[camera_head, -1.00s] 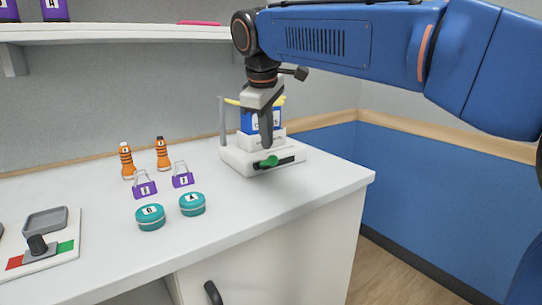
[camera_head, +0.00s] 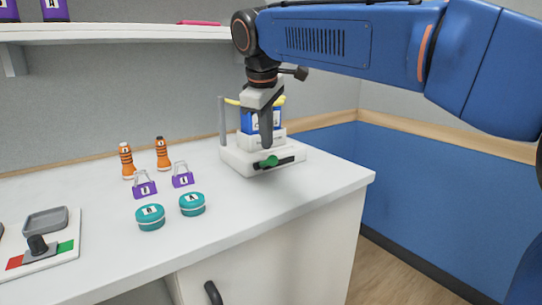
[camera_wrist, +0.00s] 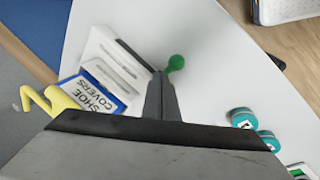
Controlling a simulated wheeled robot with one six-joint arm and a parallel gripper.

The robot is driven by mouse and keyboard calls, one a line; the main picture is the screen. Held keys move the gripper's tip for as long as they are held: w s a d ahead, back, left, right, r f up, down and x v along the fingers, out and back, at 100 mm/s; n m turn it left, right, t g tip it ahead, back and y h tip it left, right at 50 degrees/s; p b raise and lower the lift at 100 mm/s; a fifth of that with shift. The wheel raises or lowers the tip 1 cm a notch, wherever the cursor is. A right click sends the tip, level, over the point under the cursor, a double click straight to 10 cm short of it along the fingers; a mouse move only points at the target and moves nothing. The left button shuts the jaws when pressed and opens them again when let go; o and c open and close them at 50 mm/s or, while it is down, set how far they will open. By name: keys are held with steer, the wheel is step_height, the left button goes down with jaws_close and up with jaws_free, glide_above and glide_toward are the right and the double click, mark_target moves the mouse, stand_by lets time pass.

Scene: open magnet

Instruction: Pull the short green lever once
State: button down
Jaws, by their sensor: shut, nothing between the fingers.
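The short green lever (camera_head: 268,161) sticks out of a dark slot on the front of a white dispenser (camera_head: 240,160) near the counter's right end. In the wrist view the lever's green knob (camera_wrist: 176,62) lies just beyond the fingertips. My gripper (camera_head: 267,144) is shut and empty. It points down in front of the dispenser, its tips just above and close to the lever; whether they touch it I cannot tell. A blue box (camera_wrist: 102,90) labelled SHOE COVERS sits on the dispenser, partly hidden by my gripper in the head view.
A grey post (camera_head: 222,122) and a yellow part (camera_wrist: 55,101) stand by the dispenser. To the left are orange bottles (camera_head: 126,162), purple padlock-like items (camera_head: 145,189) and teal round tins (camera_head: 150,217). A panel with a black knob (camera_head: 38,245) is at far left. The counter before the dispenser is clear.

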mark_target(273, 156)
steer(key=shift+f, duration=0.1)
stand_by(0.3)
steer(key=shift+s+d+f, duration=0.15)
steer(key=shift+s+f, duration=0.05)
steer(key=shift+f, duration=0.05)
steer(key=shift+s+d+f, duration=0.2)
steer(key=shift+s+f, duration=0.1)
steer(key=shift+f, duration=0.35)
steer(key=shift+s+d+f, duration=0.2)
steer(key=shift+s+f, duration=0.1)
steer(key=shift+f, duration=0.3)
steer(key=shift+s+d+f, duration=0.2)
steer(key=shift+s+f, duration=0.1)
steer(key=shift+f, duration=0.35)
stand_by(3.4)
steer(key=shift+w+a+r, duration=0.25)
steer(key=shift+w+r, duration=0.1)
steer(key=shift+r, duration=0.4)
steer(key=shift+w+a+r, duration=0.25)
steer(key=shift+w+r, duration=0.15)
steer(key=shift+r, duration=0.4)
steer(key=shift+w+a+r, duration=0.25)
steer(key=shift+w+r, duration=0.1)
steer(key=shift+r, duration=0.4)
